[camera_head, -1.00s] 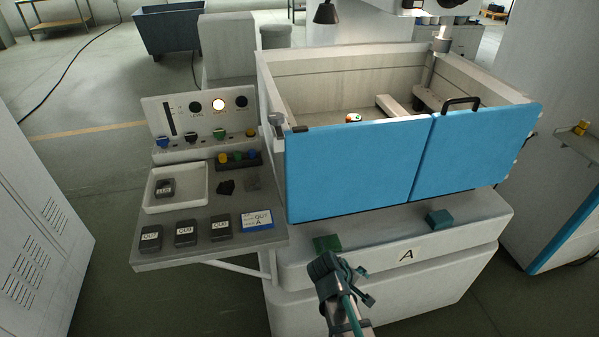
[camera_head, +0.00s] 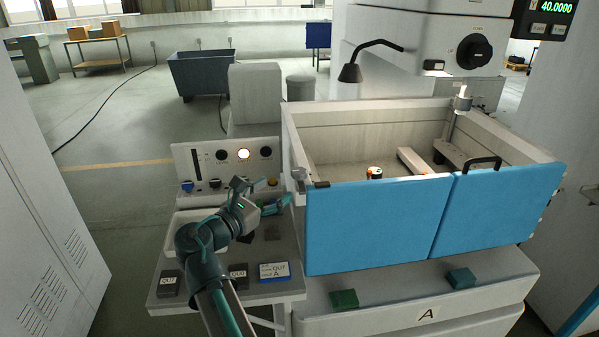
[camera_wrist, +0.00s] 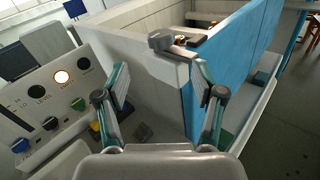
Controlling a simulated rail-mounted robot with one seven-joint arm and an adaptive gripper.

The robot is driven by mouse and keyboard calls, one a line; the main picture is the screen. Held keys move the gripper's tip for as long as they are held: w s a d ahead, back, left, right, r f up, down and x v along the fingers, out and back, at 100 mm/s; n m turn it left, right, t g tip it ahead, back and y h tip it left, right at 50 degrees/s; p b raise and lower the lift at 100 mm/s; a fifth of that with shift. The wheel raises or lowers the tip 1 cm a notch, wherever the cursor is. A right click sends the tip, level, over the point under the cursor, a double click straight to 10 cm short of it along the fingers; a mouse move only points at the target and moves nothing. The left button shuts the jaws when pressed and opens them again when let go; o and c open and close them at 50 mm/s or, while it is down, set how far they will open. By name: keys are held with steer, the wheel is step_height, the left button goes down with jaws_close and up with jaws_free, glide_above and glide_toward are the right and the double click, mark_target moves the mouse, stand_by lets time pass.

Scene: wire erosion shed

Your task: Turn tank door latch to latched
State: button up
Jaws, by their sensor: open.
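The tank door latch (camera_head: 300,174) is a grey knob with a short arm on the tank's front left corner, by the upper left edge of the blue tank door (camera_head: 370,228). In the wrist view the latch (camera_wrist: 160,41) is ahead, near the top centre, with a dark catch beside it at the door's top edge. My gripper (camera_head: 281,194) is over the side shelf, left of and a little below the latch. In the wrist view its two fingers (camera_wrist: 160,80) are spread with nothing between them, and the latch lies beyond the tips, apart from them.
The control panel (camera_head: 225,165) with coloured knobs and a lit lamp stands left of the tank. The side shelf (camera_head: 205,301) carries dark labelled blocks, a white tray and a blue-edged card (camera_head: 274,271). A lamp (camera_head: 350,72) hangs above the open tank (camera_head: 340,165).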

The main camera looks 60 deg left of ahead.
mark_target(295, 175)
steer(key=shift+n, duration=0.9)
steer(key=p+x, duration=0.1)
steer(key=x, duration=0.4)
steer(key=p+x, duration=0.2)
steer(key=x, duration=0.3)
steer(key=shift+w+a+r, duration=0.15)
steer(key=shift+w+r, duration=0.1)
steer(key=shift+w, duration=0.15)
steer(key=c, duration=1.2)
steer(key=shift+o, duration=0.2)
